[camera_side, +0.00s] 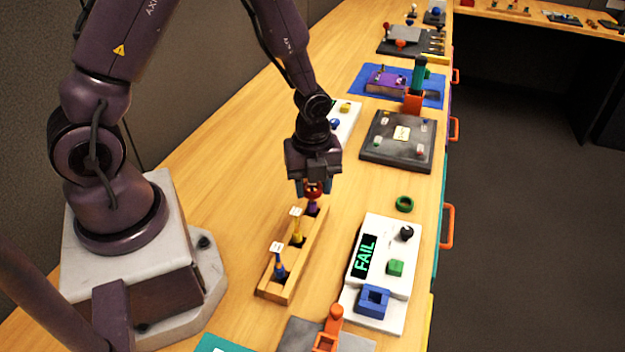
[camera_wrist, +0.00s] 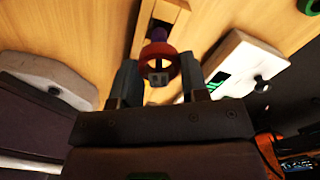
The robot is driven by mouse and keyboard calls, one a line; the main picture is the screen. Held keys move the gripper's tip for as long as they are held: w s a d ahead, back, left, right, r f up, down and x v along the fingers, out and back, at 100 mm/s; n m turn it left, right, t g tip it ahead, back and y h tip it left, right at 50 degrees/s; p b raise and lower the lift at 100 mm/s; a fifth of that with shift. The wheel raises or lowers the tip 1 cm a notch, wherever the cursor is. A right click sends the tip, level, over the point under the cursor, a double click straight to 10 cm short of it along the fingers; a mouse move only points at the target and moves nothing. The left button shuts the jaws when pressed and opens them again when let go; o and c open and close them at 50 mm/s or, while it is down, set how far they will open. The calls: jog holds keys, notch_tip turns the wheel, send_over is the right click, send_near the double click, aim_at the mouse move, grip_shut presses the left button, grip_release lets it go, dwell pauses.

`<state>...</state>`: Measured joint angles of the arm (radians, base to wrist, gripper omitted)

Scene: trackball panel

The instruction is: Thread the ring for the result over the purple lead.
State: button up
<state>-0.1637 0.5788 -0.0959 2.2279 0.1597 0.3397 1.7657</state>
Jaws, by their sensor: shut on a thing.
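My gripper (camera_side: 313,186) is shut on a red ring (camera_wrist: 173,62), with one finger on each side of it in the wrist view. In the side view the red ring shows just above the purple lead (camera_side: 312,208), at the far end of a wooden rack (camera_side: 275,293). In the wrist view the purple lead (camera_wrist: 158,34) shows beyond the ring, and a small grey tag-like piece (camera_wrist: 158,79) shows inside the ring's opening. I cannot tell how far the lead's top passes through the ring. The white tester (camera_side: 385,305) displays FAIL in green.
A yellow lead (camera_side: 297,230) and a blue lead (camera_side: 280,265), both with white tags, stand nearer in the rack. A green ring (camera_side: 404,204) lies on the table beyond the tester. A dark grey panel (camera_side: 398,155) lies farther back.

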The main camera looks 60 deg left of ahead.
aim_at(313, 202)
jog(key=shift+f, duration=1.8)
jog(key=o, duration=1.4)
jog(key=shift+c, duration=0.2)
jog(key=shift+r, duration=6)
